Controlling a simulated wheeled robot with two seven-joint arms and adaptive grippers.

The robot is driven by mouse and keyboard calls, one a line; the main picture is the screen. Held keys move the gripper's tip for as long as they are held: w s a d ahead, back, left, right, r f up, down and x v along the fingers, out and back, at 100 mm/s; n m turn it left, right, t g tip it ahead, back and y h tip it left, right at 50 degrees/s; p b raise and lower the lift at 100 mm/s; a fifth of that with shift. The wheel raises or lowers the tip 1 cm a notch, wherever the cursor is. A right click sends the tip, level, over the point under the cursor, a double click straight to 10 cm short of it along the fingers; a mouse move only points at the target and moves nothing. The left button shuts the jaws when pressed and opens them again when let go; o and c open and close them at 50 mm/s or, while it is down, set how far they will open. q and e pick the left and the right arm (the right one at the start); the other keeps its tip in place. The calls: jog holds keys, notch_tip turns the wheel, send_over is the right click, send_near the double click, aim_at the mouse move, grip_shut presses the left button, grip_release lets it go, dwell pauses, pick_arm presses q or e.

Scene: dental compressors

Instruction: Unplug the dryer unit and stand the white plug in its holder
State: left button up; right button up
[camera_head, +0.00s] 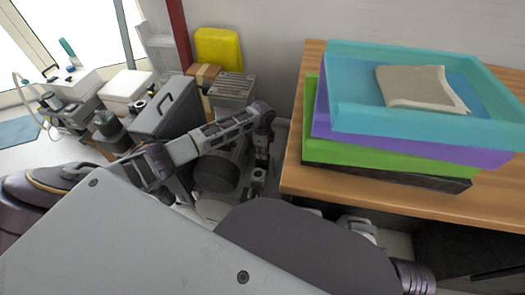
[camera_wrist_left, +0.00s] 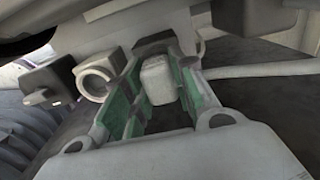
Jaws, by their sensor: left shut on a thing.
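My left gripper (camera_head: 259,178) reaches down beside the table's left edge in the head view. In the left wrist view, its green-padded fingers (camera_wrist_left: 158,90) are shut on a small white block, the white plug (camera_wrist_left: 155,78). A pale cord (camera_wrist_left: 265,69) runs to the right behind the fingers. A dark cylindrical unit (camera_head: 216,170) stands low beside the gripper, partly hidden by my arm; I cannot tell whether it is the dryer unit. I cannot make out the plug holder. My right gripper does not show clearly.
A wooden table (camera_head: 293,172) on the right carries stacked trays, a turquoise one (camera_head: 350,118) on top. Grey and white machines (camera_head: 165,110) crowd the floor at left. A dark block (camera_wrist_left: 40,88) and a grey ring (camera_wrist_left: 96,79) lie left of the fingers in the wrist view.

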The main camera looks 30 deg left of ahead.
pick_arm(q)
jog(key=o, duration=1.1)
notch_tip(320, 180, up, 12)
dwell(0.9)
